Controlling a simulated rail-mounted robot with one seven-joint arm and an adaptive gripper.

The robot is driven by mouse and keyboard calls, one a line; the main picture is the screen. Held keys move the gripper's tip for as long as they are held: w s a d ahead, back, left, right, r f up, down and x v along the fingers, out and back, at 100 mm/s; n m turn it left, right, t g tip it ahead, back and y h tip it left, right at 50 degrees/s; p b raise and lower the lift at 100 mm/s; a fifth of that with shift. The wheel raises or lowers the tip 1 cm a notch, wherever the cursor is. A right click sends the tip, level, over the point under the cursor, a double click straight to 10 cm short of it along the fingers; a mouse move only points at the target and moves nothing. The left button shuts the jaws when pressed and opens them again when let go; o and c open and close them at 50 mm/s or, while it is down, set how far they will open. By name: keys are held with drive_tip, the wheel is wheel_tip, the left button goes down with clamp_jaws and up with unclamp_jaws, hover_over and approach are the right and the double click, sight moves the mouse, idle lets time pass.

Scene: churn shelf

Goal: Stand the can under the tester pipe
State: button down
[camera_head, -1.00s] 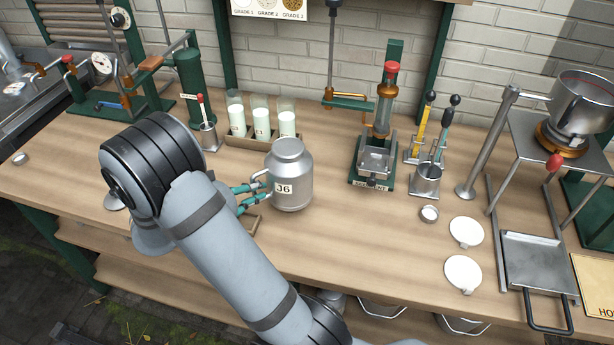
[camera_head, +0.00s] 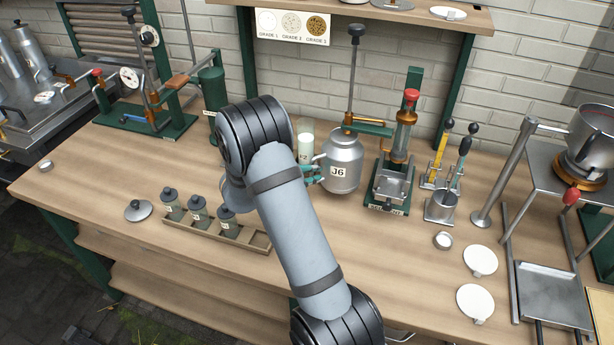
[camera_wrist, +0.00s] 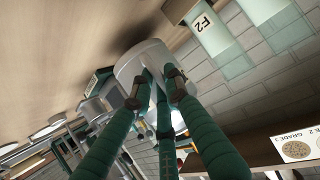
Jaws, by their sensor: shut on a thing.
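The grey metal can (camera_head: 342,172), labelled J6, is upright close to the left side of the tester (camera_head: 390,185). My gripper (camera_head: 314,174) is shut on the can from its left. The tester's upright pipe (camera_head: 351,85), on a green side arm (camera_head: 372,129), appears just above the can's neck. I cannot tell whether they line up in depth, or whether the can's base touches the bench. In the wrist view the green fingers (camera_wrist: 154,95) press on the can's pale wall (camera_wrist: 145,65); its far side is hidden.
Lidded small jars sit in a wooden rack (camera_head: 215,235) at front left.

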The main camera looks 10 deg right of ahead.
drive_tip(key=shift+w+d+r, duration=0.25)
drive_tip(key=shift+w+d, duration=0.05)
drive_tip(key=shift+w, duration=0.05)
drive_tip(key=shift+w+d+f, duration=0.15)
drive_tip(key=shift+f, duration=1.7)
drive_tip(key=c, duration=2.2)
unclamp_jaws()
drive_tip(key=shift+f, duration=0.15)
drive_tip(key=o, duration=0.5)
drive_tip(key=shift+o, duration=0.2)
drive_tip(key=v, duration=1.2)
drive_tip(key=shift+s, duration=0.25)
